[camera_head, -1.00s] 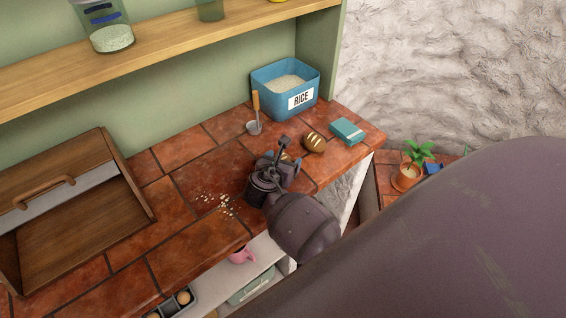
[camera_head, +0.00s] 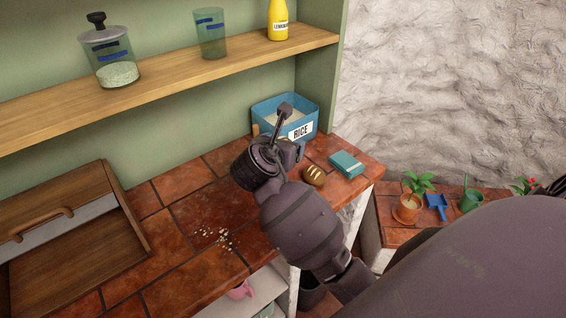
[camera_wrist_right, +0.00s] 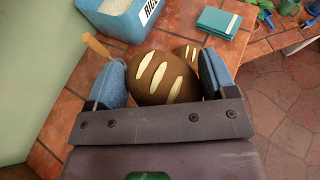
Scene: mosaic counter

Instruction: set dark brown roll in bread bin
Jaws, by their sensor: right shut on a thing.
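The dark brown roll (camera_wrist_right: 163,78), with pale slashes on top, is between the two blue pads of my right gripper (camera_wrist_right: 165,82) in the right wrist view. The gripper is shut on it. In the head view my right gripper (camera_head: 287,142) is raised over the counter in front of the rice bin, and it mostly hides the held roll. The wooden bread bin (camera_head: 72,258) stands at the left of the counter, its handled lid pushed back and its inside showing. My left gripper is not in view.
A second slashed brown roll (camera_head: 314,176) lies on the counter by a teal box (camera_head: 346,164). The blue rice bin (camera_head: 310,105) stands behind. Crumbs (camera_head: 215,237) lie on clear tiles between bread bin and gripper. A shelf (camera_head: 180,80) with jars runs above.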

